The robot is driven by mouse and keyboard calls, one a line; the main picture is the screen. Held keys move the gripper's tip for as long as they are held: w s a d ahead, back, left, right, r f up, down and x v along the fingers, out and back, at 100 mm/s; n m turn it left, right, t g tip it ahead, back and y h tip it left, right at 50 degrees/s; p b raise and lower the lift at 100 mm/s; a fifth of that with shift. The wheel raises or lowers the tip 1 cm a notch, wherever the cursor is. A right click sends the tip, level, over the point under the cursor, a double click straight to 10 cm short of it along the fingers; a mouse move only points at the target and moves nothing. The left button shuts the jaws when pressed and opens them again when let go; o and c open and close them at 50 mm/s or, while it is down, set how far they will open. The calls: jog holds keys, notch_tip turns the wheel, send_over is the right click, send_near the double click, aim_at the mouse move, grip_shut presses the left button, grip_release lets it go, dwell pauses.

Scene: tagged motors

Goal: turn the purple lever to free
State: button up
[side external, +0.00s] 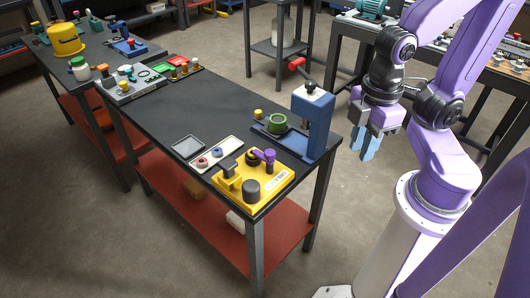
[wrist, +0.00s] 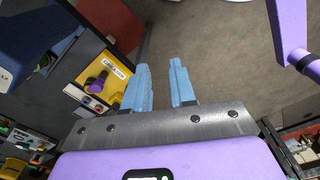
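The purple lever (side external: 265,155) sits on a yellow base (side external: 281,179) with a white label, near the front right corner of the dark workbench. Dark cylindrical parts stand on the same base. In the wrist view the purple lever (wrist: 97,83) and yellow base (wrist: 109,68) are at the left, partly beside a fingertip. My gripper (side external: 364,142) is to the right of the bench, past its edge, apart from the lever. Its two light-blue fingers (wrist: 160,85) are spread with nothing between them.
A blue press-like stand (side external: 318,118) rises behind the yellow base, near my gripper. A green ring (side external: 277,122) sits beside it. A white plate with small buttons (side external: 214,154) and a grey tray (side external: 187,147) lie left. The bench middle is clear.

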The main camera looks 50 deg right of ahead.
jog(key=o, duration=0.5)
jog(key=shift+w+a, duration=0.15)
jog(key=shift+w, duration=0.2)
notch_tip(320, 180, up, 2)
jog(key=m, duration=0.4)
send_over(270, 152)
notch_tip(270, 152, down, 17)
jog(key=shift+r, duration=0.1)
jog(key=c, duration=1.1)
